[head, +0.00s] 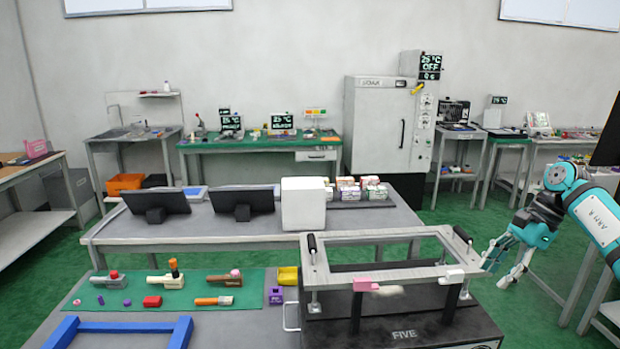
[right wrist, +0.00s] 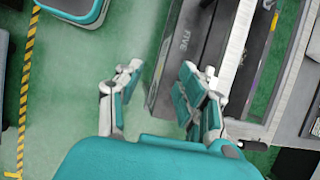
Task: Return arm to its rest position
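My right arm (head: 590,212) comes in from the right edge in the head view. Its teal and grey right gripper (head: 505,268) hangs to the right of the fixture's metal frame (head: 330,277). In the right wrist view the two fingers of the right gripper (right wrist: 162,70) stand apart with nothing between them. The dark base marked FIVE (right wrist: 178,62) is beyond and beside the right finger. Whether the fingers touch the fixture I cannot tell. My left gripper is not in view.
The black base marked FIVE (head: 400,325) carries the frame, with black-handled levers at its corners. To the left, a green mat (head: 170,285) holds several small coloured parts. A grey table (head: 160,228) with two dark screens stands behind. Green floor (head: 545,300) is open at right.

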